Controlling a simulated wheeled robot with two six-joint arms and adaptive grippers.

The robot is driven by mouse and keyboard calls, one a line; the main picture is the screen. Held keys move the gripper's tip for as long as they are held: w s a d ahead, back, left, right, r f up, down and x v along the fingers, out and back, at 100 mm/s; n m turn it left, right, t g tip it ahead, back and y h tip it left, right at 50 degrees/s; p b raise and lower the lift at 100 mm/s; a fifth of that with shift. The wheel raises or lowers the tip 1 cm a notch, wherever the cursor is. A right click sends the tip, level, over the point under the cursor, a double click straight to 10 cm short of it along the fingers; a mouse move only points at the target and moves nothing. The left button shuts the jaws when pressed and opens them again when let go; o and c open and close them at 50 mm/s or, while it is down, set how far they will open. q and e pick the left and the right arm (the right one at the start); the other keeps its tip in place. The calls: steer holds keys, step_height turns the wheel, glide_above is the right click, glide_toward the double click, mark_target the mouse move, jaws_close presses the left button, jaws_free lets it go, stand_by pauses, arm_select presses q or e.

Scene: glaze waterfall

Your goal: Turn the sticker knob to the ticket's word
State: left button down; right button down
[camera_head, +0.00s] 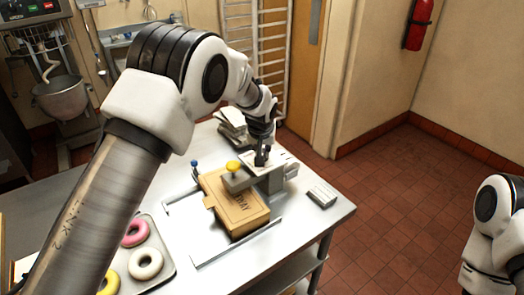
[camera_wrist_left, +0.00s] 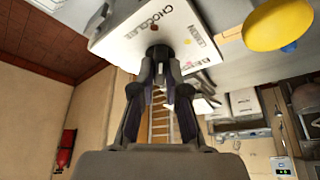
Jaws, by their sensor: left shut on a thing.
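My left gripper (camera_head: 262,157) reaches down from above to the grey and white sticker machine on the metal table. In the left wrist view, my left gripper (camera_wrist_left: 160,88) is shut on the dark sticker knob (camera_wrist_left: 158,52). The knob stands on a white dial face (camera_wrist_left: 125,40) printed with CHOCOLATE, LEMON and a third, partly hidden word, beside small coloured marks. The fingers hide most of the knob, so I cannot tell which word it points to. I cannot make out a ticket's word.
A brown box (camera_head: 236,207) with lettering lies under the machine's arm, beside a yellow knob (camera_head: 233,167). A donut tray (camera_head: 168,266) and a stack of pale items (camera_head: 232,122) are also on the table.

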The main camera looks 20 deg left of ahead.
arm_select(q)
steer(key=shift+s+f, duration=0.15)
steer(key=shift+f, duration=0.2)
steer(key=c, duration=1.2)
jaws_free()
steer(key=shift+w, duration=0.25)
steer(key=v, duration=1.2)
steer(key=shift+w, duration=0.1)
